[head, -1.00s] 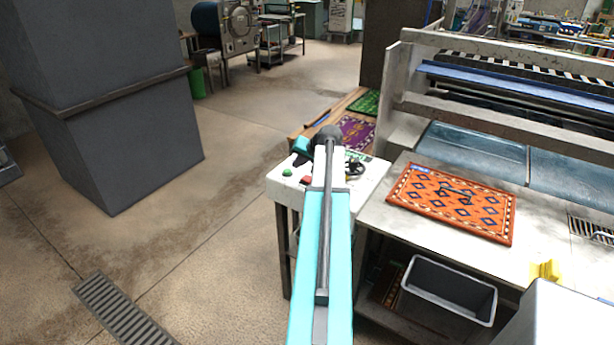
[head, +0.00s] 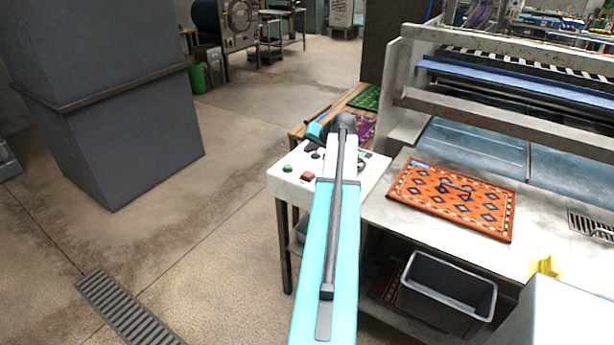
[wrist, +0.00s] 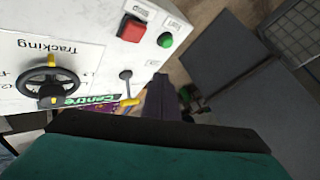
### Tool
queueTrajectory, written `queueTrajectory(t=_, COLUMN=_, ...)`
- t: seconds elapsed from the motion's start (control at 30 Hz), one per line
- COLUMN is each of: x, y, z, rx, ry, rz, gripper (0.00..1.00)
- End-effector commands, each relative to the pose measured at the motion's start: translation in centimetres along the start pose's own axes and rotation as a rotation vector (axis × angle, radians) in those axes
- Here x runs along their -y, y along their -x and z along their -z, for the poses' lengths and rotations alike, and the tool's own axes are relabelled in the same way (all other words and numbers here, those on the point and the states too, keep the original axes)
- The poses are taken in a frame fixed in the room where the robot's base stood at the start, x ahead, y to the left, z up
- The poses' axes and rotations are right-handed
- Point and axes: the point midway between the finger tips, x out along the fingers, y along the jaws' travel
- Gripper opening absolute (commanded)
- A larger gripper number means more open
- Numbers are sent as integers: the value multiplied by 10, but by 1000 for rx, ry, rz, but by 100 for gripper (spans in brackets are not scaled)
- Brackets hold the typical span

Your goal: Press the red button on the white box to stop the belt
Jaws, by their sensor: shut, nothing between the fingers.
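The white box (head: 278,184) is a control panel on legs, left of the work table. Its square red button (head: 307,176) shows clearly beside my arm in the head view, and near the top middle in the wrist view (wrist: 131,29). A round green button (head: 287,168) sits to its left; it also shows in the wrist view (wrist: 165,40).
A black handwheel (wrist: 51,81) marked "Tracking" and a lever (wrist: 126,84) stand on the panel. An orange patterned rug (head: 455,203) lies on the metal table at right. A grey bin (head: 450,285) is below. A thick grey pillar (head: 110,110) stands left; floor between is clear.

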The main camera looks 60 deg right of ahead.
Motion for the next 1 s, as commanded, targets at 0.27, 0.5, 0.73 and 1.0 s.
queueTrajectory(t=0.27, x=-15, y=-20, z=-14, rx=-1, ry=0, rz=0, gripper=0)
queueTrajectory(t=0.5, x=-27, y=-36, z=-27, rx=1, ry=-1, rz=0, gripper=0)
queueTrajectory(t=0.73, x=-36, y=-49, z=-36, rx=-1, ry=-1, rz=0, gripper=0)
queueTrajectory(t=1.0, x=-39, y=-53, z=-38, rx=-1, ry=0, rz=0, gripper=0)
